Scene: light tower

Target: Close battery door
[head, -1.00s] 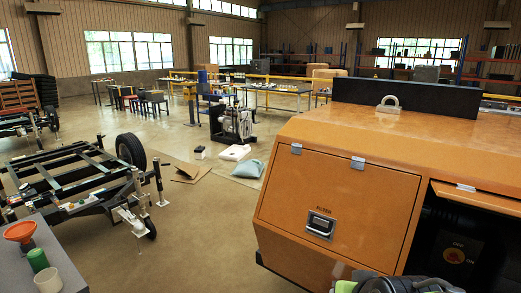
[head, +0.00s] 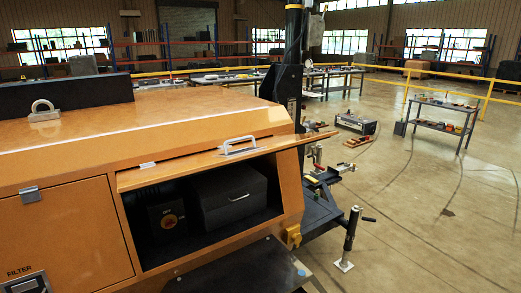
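The battery door (head: 220,158) is an orange panel with a light handle (head: 240,146), hinged along its top edge. It stands raised and open, sticking out over its compartment on the orange housing (head: 190,110). Inside the open compartment are a dark box (head: 228,196) with a pale handle and a smaller dark box with a round red and yellow switch (head: 169,220). My gripper is not in view, so I cannot see whether it is open or shut.
The closed filter door (head: 65,238) is left of the compartment. A dark frame with a jack stand (head: 349,240) sticks out to the right of the housing. Open floor (head: 430,220) lies at the right, with a grey workbench (head: 440,121) and yellow railing behind.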

